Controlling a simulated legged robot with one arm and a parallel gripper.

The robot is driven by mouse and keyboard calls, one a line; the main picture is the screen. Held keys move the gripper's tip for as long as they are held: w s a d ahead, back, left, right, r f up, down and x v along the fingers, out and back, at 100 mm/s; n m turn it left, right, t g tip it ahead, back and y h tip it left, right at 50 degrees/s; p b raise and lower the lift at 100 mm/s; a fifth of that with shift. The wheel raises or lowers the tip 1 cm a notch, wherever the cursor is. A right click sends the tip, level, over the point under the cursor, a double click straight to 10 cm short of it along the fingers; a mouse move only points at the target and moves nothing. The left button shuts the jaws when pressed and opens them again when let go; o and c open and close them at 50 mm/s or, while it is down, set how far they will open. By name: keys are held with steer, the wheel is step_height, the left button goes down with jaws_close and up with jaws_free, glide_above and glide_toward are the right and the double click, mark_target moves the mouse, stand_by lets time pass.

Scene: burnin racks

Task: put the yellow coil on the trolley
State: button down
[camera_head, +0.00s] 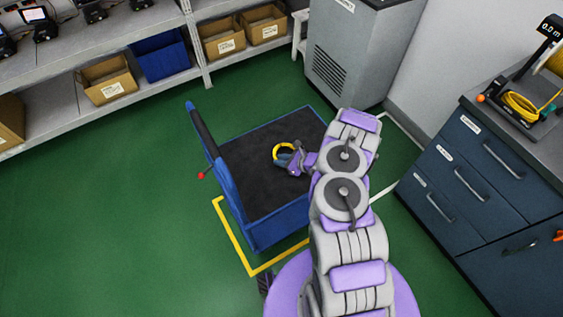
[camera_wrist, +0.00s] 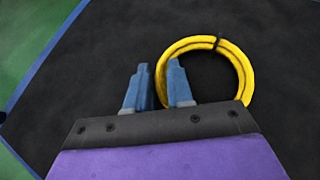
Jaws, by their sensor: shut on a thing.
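The yellow coil (camera_head: 277,152) is a ring with a dark tie, seen over the black deck of the blue trolley (camera_head: 262,234). In the wrist view the coil (camera_wrist: 247,75) is at the upper right, and its left side passes by my gripper's fingers. My gripper (camera_head: 285,158) is over the trolley deck, shut on the coil. In the wrist view the blue fingertips (camera_wrist: 159,75) sit close together at the coil's left edge. I cannot tell whether the coil touches the deck (camera_wrist: 90,70). Part of the coil is hidden behind the right finger.
The trolley's handle (camera_head: 203,131) rises on its left side. A grey cabinet (camera_head: 350,50) stands behind. Blue drawers (camera_head: 470,165) on the right carry a reel with another yellow coil (camera_head: 520,104). Shelves with boxes (camera_head: 107,80) line the back. Green floor at left is clear.

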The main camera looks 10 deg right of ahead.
steer(key=c, duration=1)
jaws_free()
steer(key=shift+o, duration=0.2)
steer(key=shift+d, duration=0.1)
